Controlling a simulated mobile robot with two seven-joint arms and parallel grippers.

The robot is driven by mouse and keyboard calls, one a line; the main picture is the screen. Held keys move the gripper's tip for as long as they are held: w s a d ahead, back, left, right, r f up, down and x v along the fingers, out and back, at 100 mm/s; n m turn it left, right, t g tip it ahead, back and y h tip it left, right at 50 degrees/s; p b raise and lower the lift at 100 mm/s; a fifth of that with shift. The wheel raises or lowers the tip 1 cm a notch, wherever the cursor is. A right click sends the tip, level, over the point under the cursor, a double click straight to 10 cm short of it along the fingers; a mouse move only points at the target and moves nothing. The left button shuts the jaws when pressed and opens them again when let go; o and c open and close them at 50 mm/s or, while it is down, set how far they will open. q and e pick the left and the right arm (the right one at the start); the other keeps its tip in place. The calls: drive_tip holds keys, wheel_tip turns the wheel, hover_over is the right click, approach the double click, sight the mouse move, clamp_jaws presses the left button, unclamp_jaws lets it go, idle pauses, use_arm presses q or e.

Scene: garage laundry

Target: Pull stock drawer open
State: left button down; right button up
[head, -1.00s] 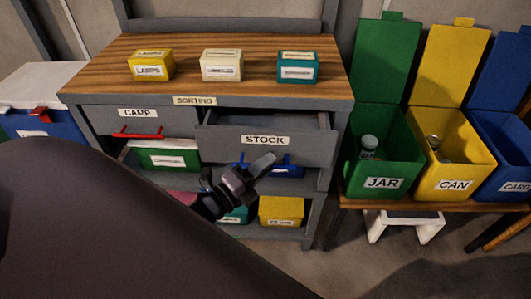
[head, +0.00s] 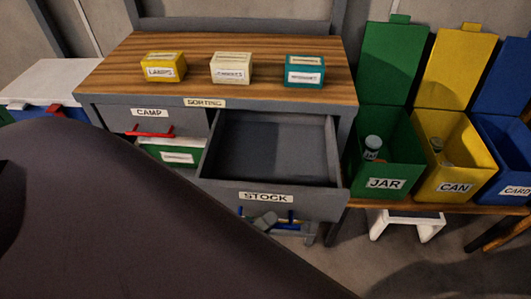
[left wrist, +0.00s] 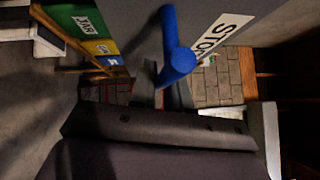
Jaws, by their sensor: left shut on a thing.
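The stock drawer (head: 225,196) stands well out from the grey sorting bench, and its bare grey inside shows. Its front carries a STOCK label, which also shows in the left wrist view (left wrist: 222,35). In the left wrist view my left gripper (left wrist: 172,98) is shut on the blue drawer handle (left wrist: 177,58). My right gripper is in neither view.
The CAMP drawer (head: 160,122) with a red handle is shut at left. Yellow, cream and teal boxes stand on the wooden bench top (head: 120,80). Open JAR (head: 400,175), CAN (head: 470,180) and blue bins stand close on the right. A green box (head: 170,150) sits below the CAMP drawer.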

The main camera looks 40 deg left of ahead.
use_arm(q)
drive_tip(key=c, duration=1.2)
unclamp_jaws()
drive_tip(key=shift+s, duration=0.1)
drive_tip(key=r+v, duration=0.1)
drive_tip(key=v, duration=0.6)
drive_tip(key=shift+f+b, duration=0.45)
